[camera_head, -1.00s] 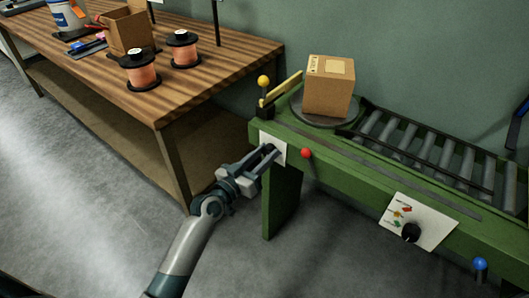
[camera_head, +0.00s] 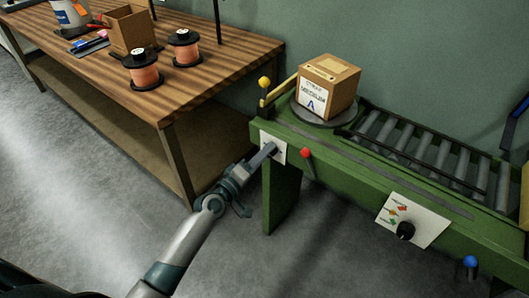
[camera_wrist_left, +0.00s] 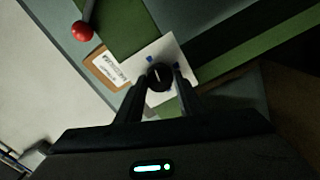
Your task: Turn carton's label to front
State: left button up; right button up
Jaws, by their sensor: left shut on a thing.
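The brown carton (camera_head: 329,87) stands upright on the round grey turntable (camera_head: 324,117) at the left end of the green conveyor. One side face carries a white label reading "MEDIUM" with a blue mark, turned toward the front and slightly left. My left gripper (camera_head: 270,150) reaches the white plate (camera_head: 281,152) on the conveyor's end. In the left wrist view its fingers are shut on a black knob (camera_wrist_left: 160,77) on this plate. The fingers hide the knob in the head view. My right gripper is not in view.
A red-balled lever (camera_head: 306,153) is close right of the gripper, and a yellow-balled lever (camera_head: 264,83) is near the turntable. Rollers (camera_head: 425,150) run right. A workbench (camera_head: 215,72) with copper spools (camera_head: 145,74) stands left. Open floor lies in front.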

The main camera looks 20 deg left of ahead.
pick_arm(q)
jog(key=shift+n, duration=1)
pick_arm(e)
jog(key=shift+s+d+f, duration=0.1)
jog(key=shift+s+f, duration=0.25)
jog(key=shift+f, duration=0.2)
pick_arm(q)
jog(key=o, duration=1.1)
jog(key=shift+s+a, duration=0.1)
jog(key=shift+b+v, duration=1)
jog(key=shift+v, duration=7.6)
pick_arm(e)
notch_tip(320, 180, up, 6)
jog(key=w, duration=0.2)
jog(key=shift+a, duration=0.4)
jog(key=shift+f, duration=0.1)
